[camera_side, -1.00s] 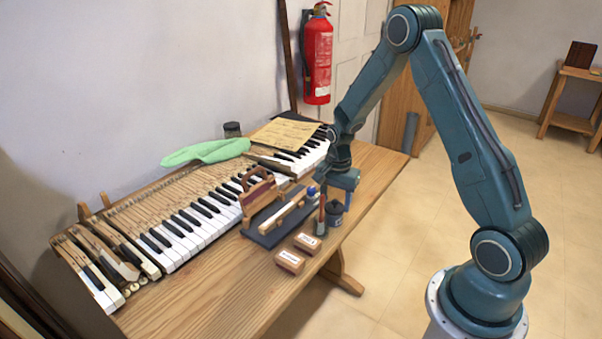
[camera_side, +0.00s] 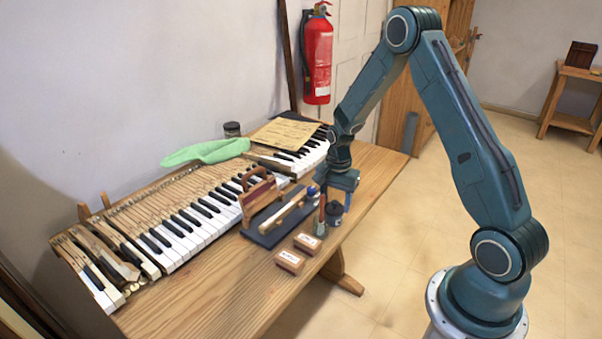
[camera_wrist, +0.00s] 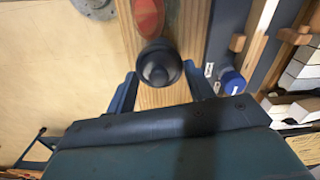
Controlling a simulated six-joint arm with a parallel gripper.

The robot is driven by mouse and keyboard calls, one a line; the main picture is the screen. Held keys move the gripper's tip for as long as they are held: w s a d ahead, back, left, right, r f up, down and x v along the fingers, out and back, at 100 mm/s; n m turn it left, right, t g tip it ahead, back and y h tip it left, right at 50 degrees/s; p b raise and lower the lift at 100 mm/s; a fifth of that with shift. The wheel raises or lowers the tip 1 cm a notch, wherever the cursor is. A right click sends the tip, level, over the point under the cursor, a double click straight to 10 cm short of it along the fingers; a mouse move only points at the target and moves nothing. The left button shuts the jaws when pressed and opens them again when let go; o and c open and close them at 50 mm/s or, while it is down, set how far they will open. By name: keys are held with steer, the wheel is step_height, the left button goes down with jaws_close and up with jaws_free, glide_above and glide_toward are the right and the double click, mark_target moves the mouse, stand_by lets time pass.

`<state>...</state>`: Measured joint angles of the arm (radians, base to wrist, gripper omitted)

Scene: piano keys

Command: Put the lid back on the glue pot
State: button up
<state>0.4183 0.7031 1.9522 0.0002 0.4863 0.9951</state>
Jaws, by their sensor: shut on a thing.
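My gripper (camera_side: 337,197) points down at the table's right front edge. In the wrist view its two fingers (camera_wrist: 160,70) stand on either side of a dark round lid (camera_wrist: 159,62) with a raised middle, and it is shut on this lid. In the side view the dark glue pot (camera_side: 335,213) shows directly below the fingers. The lid hides the pot's mouth in the wrist view. I cannot tell whether the lid touches the pot.
A brush (camera_side: 321,217) stands close left of the pot. A blue-capped bottle (camera_wrist: 230,80) and a dark tray (camera_side: 266,237) are near. Two small labelled boxes (camera_side: 290,261) lie in front. Piano keys (camera_side: 190,232) fill the table's back. The table's right end is clear.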

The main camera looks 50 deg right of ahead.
stand_by(0.8)
steer(key=o, duration=1.5)
steer(key=shift+r, duration=0.1)
steer(key=shift+r, duration=3.4)
jaws_close()
